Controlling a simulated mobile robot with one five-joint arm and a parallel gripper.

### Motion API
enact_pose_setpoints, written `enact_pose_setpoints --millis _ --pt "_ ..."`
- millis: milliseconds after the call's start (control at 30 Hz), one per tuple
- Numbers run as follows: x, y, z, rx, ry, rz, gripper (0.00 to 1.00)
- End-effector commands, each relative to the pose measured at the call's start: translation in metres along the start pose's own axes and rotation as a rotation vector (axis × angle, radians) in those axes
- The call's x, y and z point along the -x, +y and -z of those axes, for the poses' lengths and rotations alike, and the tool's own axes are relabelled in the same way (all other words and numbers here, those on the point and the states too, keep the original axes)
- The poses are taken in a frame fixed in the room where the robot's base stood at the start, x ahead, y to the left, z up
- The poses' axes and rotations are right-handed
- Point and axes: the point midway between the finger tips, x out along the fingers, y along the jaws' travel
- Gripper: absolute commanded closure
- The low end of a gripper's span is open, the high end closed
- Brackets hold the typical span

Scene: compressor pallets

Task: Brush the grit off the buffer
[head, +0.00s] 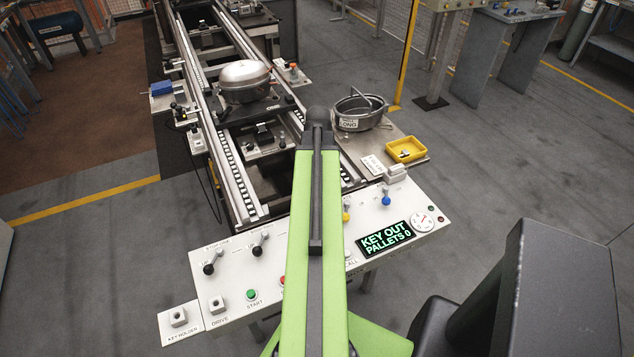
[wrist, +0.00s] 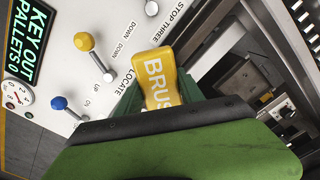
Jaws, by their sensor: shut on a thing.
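My gripper (wrist: 158,95) is shut on a yellow brush handle (wrist: 160,76) marked "BRUS" in the wrist view. The handle sits between the dark green jaws. The brush's bristles are hidden. In the head view my green arm reaches over the panel towards the conveyor and hides the gripper. Dark metal stop parts (wrist: 245,82) lie between the rails to the right of the brush in the wrist view; I cannot tell which part is the buffer. No grit can be made out. A rounded compressor (head: 244,80) sits on a pallet on the conveyor (head: 190,85).
A white control panel (head: 225,275) with levers and a "KEY OUT PALLETS 0" display (head: 385,238) lies in front. A side shelf (head: 418,142) right of the conveyor holds a round metal shell (head: 362,112) and a yellow tray (head: 406,150). A blue block (head: 162,88) sits left.

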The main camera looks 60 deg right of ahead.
Motion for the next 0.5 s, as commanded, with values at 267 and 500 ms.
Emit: enact_pose_setpoints --millis 267,500 --pt "0.001 -0.020 -0.017 0.003 -0.002 0.002 1.00" --pt "0.002 -0.028 -0.022 0.000 -0.001 0.002 1.00"
